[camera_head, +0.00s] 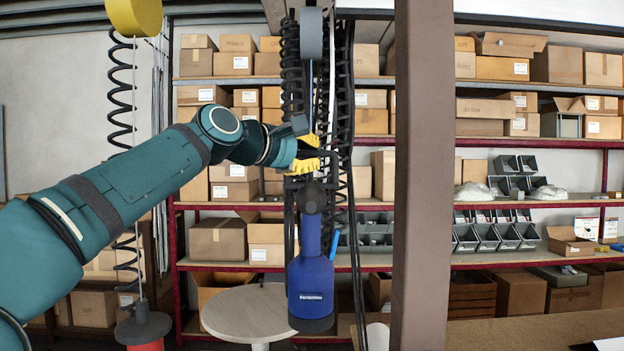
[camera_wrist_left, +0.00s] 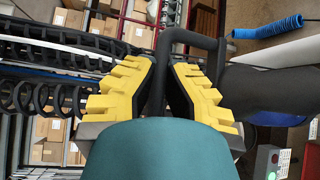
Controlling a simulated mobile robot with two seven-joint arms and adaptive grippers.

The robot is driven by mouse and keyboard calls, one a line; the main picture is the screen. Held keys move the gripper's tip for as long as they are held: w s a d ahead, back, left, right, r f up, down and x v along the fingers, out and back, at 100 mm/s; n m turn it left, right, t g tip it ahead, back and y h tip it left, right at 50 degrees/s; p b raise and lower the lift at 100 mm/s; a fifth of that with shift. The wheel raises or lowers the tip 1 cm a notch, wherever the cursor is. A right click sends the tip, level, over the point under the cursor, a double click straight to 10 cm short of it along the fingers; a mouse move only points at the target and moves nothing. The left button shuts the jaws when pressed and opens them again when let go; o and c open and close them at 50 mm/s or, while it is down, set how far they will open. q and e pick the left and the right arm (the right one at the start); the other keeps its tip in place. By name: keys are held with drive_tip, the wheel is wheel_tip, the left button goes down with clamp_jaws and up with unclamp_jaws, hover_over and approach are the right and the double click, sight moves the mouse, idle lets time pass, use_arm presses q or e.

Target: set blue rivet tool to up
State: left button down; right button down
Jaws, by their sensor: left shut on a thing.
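The blue rivet tool (camera_head: 311,285) hangs upright, its blue body at the bottom and a dark upper part with a black bar frame above. My left gripper (camera_head: 309,153) has yellow fingers and reaches in from the left at the top of that frame. It is shut on the black bar of the tool. The left wrist view shows the black bar (camera_wrist_left: 176,38) between the yellow fingers of the gripper (camera_wrist_left: 168,75). A bit of the tool's blue body (camera_wrist_left: 278,118) shows at the right there. My right gripper is not in view.
Black coiled hoses (camera_head: 291,75) hang close beside the tool. A brown post (camera_head: 421,180) stands just right of it. A round table (camera_head: 250,312) is below left. Another hanging tool with a red part (camera_head: 146,345) is at lower left. Shelves with cardboard boxes (camera_head: 218,240) fill the back.

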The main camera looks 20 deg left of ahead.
use_arm(q)
drive_tip(key=shift+r, duration=2.3)
drive_tip(key=shift+r, duration=0.1)
drive_tip(key=c, duration=1)
unclamp_jaws()
drive_tip(key=shift+w, duration=0.15)
drive_tip(key=v, duration=1.2)
drive_tip(key=shift+d+f, duration=0.1)
drive_tip(key=shift+f, duration=0.1)
